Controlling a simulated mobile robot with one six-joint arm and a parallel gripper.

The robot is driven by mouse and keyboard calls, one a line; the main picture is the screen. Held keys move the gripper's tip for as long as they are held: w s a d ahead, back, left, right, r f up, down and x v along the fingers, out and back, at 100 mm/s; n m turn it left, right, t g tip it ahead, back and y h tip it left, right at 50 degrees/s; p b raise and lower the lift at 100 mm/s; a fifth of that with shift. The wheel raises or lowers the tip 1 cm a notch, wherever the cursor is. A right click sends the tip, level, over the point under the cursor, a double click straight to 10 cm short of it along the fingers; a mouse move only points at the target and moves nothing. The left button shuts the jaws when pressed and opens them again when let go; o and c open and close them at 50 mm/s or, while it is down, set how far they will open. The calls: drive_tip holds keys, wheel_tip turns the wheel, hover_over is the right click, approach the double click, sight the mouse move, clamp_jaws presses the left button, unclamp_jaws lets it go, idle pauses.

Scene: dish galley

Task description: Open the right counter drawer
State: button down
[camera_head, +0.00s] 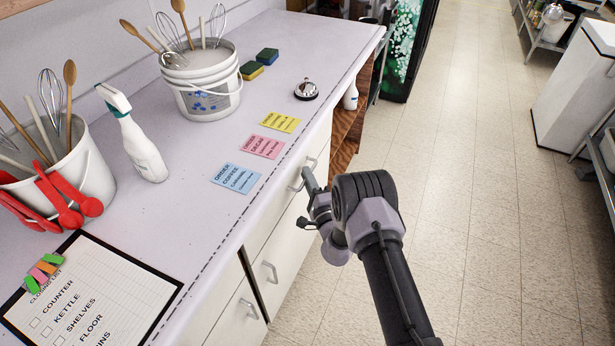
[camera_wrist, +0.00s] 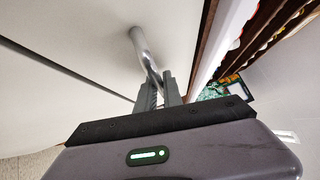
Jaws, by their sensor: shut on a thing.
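The right counter drawer has a white front (camera_head: 280,223) below the counter's edge. It also fills the upper left of the wrist view (camera_wrist: 75,40). It looks flush with the counter, with no gap showing. Its silver bar handle (camera_wrist: 141,50) stands out from the front in the wrist view. My gripper (camera_head: 304,200) is at the drawer front in the head view. Its two fingers (camera_wrist: 160,92) are closed around the lower part of the handle. My wrist partly covers the front in the head view.
More silver handles (camera_head: 270,272) show on the fronts to the left. The white counter top (camera_head: 215,265) carries a spray bottle (camera_head: 139,140), utensil buckets (camera_head: 203,90), order cards (camera_head: 262,146) and a bell (camera_head: 306,90). Open wooden shelving (camera_head: 346,130) adjoins on the right. The tiled floor (camera_head: 470,200) beside my arm is clear.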

drive_tip(key=s+d, duration=0.3)
drive_tip(key=d, duration=0.6)
drive_tip(key=s+d, duration=0.3)
drive_tip(key=d, duration=0.6)
drive_tip(key=s+d+p, duration=0.1)
drive_tip(key=s+d, duration=0.3)
drive_tip(key=d, duration=0.6)
drive_tip(key=shift+s+d, duration=0.1)
drive_tip(key=c, duration=1.8)
unclamp_jaws()
drive_tip(key=shift+o, duration=0.2)
drive_tip(key=shift+s, duration=0.1)
drive_tip(key=p+v, duration=0.4)
drive_tip(key=v, duration=1.3)
